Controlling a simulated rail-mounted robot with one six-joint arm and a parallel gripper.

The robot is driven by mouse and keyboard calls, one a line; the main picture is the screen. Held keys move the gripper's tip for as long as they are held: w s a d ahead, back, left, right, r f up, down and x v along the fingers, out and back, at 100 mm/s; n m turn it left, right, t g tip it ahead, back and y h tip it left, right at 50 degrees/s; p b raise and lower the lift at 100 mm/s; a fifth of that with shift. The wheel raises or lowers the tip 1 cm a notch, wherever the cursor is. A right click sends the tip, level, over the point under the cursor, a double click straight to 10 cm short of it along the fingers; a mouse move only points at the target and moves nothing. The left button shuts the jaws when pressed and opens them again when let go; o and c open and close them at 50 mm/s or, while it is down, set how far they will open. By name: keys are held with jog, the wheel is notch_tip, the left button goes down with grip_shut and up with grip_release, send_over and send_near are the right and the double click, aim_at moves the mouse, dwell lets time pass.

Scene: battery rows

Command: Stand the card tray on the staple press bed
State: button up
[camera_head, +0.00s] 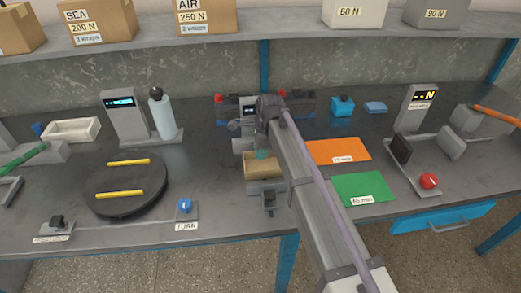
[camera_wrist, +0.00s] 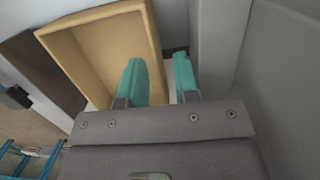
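The card tray (camera_head: 264,167) is an open tan box at the front of the grey staple press. It also shows large in the wrist view (camera_wrist: 88,52). My gripper (camera_head: 262,153) is at the tray's back side. In the wrist view its two teal fingers (camera_wrist: 160,75) straddle one tray wall, one finger inside the tray and one outside. A narrow gap shows between the wall and the outer finger, so the gripper looks open. A grey block (camera_head: 265,186) lies under the tray; I cannot tell whether the tray rests on it. My arm hides part of the press.
Orange (camera_head: 338,151) and green (camera_head: 362,188) mats lie right of my arm. A black turntable (camera_head: 127,185) with two yellow bars is at the left. A grey fixture with a red knob (camera_head: 429,181) stands at the right.

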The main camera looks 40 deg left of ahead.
notch_tip(320, 180, up, 11)
jog(key=w+d+p, duration=0.1)
jog(key=p, duration=0.9)
jog(key=shift+d+r, duration=0.15)
jog(key=shift+r, duration=0.05)
jog(key=shift+w, duration=0.1)
jog(key=w+d+n+t, duration=0.1)
jog(key=d+n, duration=0.5)
jog(key=d, duration=3.8)
jog(key=shift+w+d+f+h, duration=0.15)
jog(key=shift+w+d+h, duration=0.05)
jog(key=shift+d+h, duration=0.1)
jog(key=shift+o, duration=0.2)
jog(key=s+d+n, duration=0.3)
jog(key=s+d, duration=0.4)
jog(key=d, duration=0.6)
jog(key=shift+h, duration=0.3)
jog(key=shift+o, duration=0.8)
jog(key=shift+w, duration=0.1)
jog(key=shift+a, duration=0.15)
